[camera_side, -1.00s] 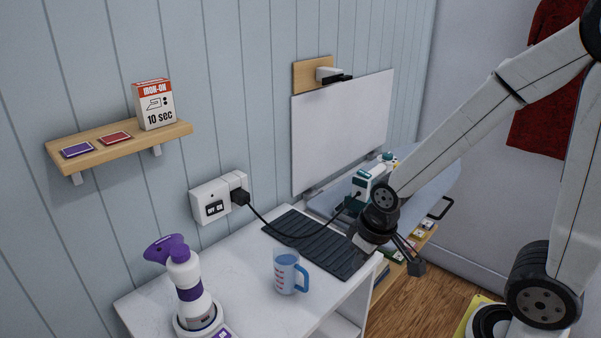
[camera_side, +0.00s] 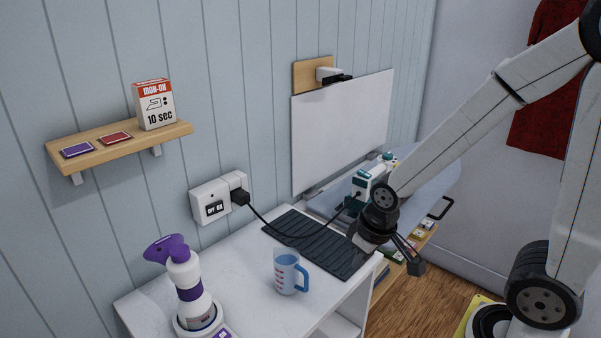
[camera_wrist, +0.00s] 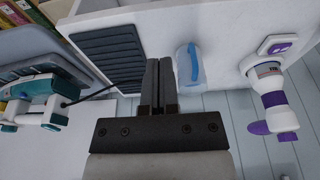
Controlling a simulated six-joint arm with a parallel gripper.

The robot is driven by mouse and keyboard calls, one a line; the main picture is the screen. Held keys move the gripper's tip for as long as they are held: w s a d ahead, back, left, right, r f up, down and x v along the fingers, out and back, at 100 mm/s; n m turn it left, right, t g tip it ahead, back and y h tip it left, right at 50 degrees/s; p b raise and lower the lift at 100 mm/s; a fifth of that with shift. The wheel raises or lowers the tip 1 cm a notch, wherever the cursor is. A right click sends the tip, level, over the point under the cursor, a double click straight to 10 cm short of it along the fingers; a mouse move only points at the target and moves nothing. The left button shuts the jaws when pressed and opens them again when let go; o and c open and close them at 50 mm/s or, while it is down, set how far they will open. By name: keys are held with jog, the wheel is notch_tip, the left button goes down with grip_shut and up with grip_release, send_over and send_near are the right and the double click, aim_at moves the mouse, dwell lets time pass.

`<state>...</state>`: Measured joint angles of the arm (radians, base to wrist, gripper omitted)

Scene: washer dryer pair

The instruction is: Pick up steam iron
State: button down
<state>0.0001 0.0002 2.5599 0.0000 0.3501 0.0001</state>
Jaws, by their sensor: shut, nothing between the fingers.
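In the wrist view the iron (camera_wrist: 38,97) lies at the left, well to the side of my fingers. My gripper (camera_side: 417,266) hangs past the front edge of the counter, in front of the iron and apart from it. In the wrist view my gripper (camera_wrist: 160,75) has its two dark fingers together, with nothing between them.
A dark ribbed mat (camera_side: 318,243) lies on the white counter (camera_side: 245,268). A measuring cup with a blue handle (camera_side: 286,271) and a purple-and-white spray bottle (camera_side: 188,285) stand there. The wall socket (camera_side: 215,197) holds the cord's plug. A white panel (camera_side: 342,128) stands behind the iron.

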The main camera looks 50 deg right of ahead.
jog(key=c, duration=1.3)
grip_release()
jog(key=o, duration=1)
jog(key=shift+o, duration=0.2)
